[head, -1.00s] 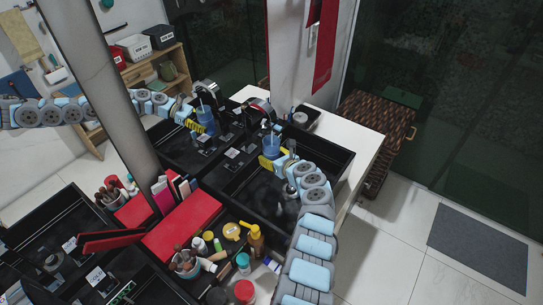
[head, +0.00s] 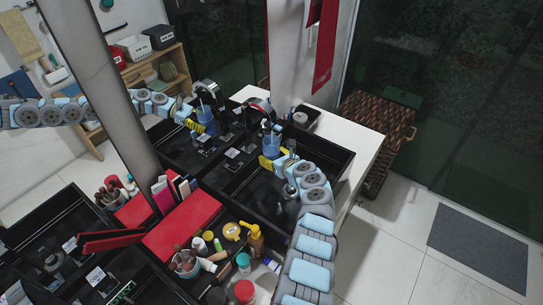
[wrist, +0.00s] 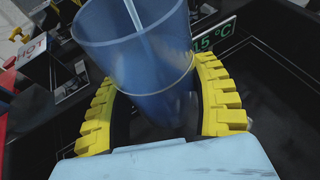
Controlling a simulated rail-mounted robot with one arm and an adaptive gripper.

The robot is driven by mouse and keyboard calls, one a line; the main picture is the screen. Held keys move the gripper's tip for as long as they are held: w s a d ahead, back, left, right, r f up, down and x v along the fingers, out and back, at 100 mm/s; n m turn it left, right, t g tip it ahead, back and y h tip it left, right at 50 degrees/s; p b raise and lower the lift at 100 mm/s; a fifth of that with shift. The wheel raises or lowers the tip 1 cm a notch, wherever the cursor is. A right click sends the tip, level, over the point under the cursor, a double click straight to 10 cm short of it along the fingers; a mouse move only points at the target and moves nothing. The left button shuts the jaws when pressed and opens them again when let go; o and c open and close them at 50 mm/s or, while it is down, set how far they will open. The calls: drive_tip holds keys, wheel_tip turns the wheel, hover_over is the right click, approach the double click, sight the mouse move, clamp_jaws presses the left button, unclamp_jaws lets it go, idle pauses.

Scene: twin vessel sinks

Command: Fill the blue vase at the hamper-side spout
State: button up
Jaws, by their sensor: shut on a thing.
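The blue vase (head: 271,146) is upright or nearly so under the dark spout (head: 265,123) of the sink nearer the hamper. In the wrist view the translucent blue vase (wrist: 140,60) fills the upper middle, its open mouth toward the camera. A thin pale streak, looking like running water, comes down into the mouth. The level inside cannot be told. My gripper (head: 266,163) is shut on the vase, its yellow fingers (wrist: 160,100) wrapping both sides. The brown woven hamper (head: 375,122) stands at the right, beyond the white counter.
The black sink basin (head: 335,165) surrounds the vase. A HOT label (wrist: 32,50) and a green temperature display (wrist: 214,35) are close by. Bottles, a brush cup (head: 185,264) and a red box (head: 182,226) crowd the counter at left. A mirror repeats the scene.

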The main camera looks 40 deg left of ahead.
drive_tip(key=shift+r, duration=0.15)
drive_tip(key=shift+s+d+r+p, duration=0.2)
drive_tip(key=shift+s+d+p, duration=0.2)
drive_tip(key=shift+p, duration=0.75)
drive_tip(key=s+d+p, duration=0.4)
drive_tip(key=d+p, duration=0.1)
drive_tip(key=p, duration=0.3)
drive_tip(key=shift+s+f, duration=0.25)
drive_tip(key=shift+s, duration=0.05)
drive_tip(key=shift+d, duration=0.1)
drive_tip(key=shift+s+d+r+p, duration=1.5)
drive_tip(key=shift+s+d+p, duration=0.2)
drive_tip(key=shift+p, duration=1.75)
